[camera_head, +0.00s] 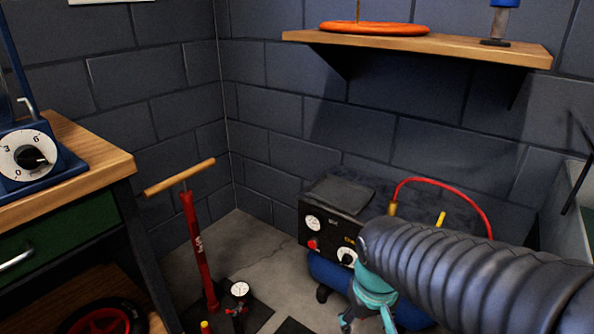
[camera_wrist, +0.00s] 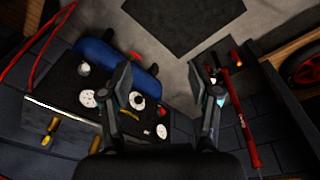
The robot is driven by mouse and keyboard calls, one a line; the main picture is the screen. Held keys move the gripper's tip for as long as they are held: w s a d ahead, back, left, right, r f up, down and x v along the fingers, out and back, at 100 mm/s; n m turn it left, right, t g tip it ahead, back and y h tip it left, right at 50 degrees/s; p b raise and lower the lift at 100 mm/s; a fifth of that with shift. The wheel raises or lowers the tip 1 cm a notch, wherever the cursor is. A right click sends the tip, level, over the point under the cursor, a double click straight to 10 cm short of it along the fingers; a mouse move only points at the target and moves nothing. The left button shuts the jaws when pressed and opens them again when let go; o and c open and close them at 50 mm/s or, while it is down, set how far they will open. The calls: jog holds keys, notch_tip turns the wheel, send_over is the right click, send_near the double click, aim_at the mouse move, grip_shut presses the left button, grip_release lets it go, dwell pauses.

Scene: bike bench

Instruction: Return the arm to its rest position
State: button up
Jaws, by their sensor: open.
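My arm, in a ribbed dark sleeve (camera_head: 470,275), reaches in from the lower right of the head view. My gripper (camera_head: 368,312), teal in that view, hangs at its end, partly cut off by the bottom edge. It is in front of the compressor (camera_head: 330,232), which has a black gauge panel and a blue tank. In the wrist view my gripper (camera_wrist: 165,82) has its two fingers spread apart with nothing between them. The compressor's blue tank (camera_wrist: 97,55) and panel show at left, beyond the left finger.
A red floor pump (camera_head: 196,240) with a wooden handle stands left of the compressor. A wooden-topped bench (camera_head: 100,160) with a blue dial device (camera_head: 60,165) is at left. A wall shelf (camera_head: 460,48) holds an orange disc (camera_head: 375,28). A red hose (camera_head: 455,190) arches behind my arm.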

jog(key=s+d+r+m+t, duration=0.2)
jog(key=s+d+r+t, duration=0.1)
jog(key=r, duration=0.5)
jog(key=shift+s+d+r+t, duration=0.2)
jog(key=shift+r+t, duration=0.2)
jog(key=shift+t, duration=0.2)
jog(key=shift+s+r, duration=0.15)
jog(key=shift+s, duration=0.15)
